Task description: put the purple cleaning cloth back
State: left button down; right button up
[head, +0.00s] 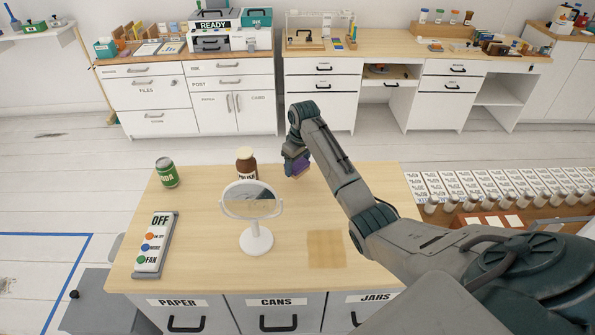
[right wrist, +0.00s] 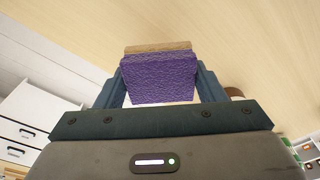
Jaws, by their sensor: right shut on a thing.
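The purple cleaning cloth (right wrist: 158,80) is between the two fingers of my right gripper (right wrist: 162,88) in the right wrist view, with a tan layer (right wrist: 158,47) along its far edge. In the head view the cloth shows as a small purple patch (head: 301,163) at my right gripper (head: 297,167). My right gripper is shut on it, over or at the back edge of the wooden counter (head: 215,278), right of the brown jar. Whether the cloth touches the counter is unclear. A darker tan square (head: 326,249) lies on the counter's front right. My left gripper is not in view.
On the counter stand a round mirror (head: 257,238), a brown jar (head: 246,163), a green soda can (head: 167,173) and a switch panel (head: 154,246). Labelled bins (head: 277,312) are below the front edge. A rack of labelled slots (head: 500,188) is at right.

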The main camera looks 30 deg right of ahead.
aim_at(298, 172)
jog(key=shift+f+p, duration=0.3)
jog(key=shift+f, duration=1.55)
jog(key=o, duration=0.9)
jog(key=shift+f, duration=0.1)
jog(key=r+b, duration=0.1)
jog(key=r, duration=0.3)
jog(key=s+r+b, duration=0.1)
jog(key=r, duration=0.3)
jog(key=r+b, duration=0.1)
jog(key=r, duration=0.3)
jog(key=shift+s+d+r, duration=0.1)
jog(key=shift+s+d, duration=0.05)
jog(key=shift+s, duration=0.1)
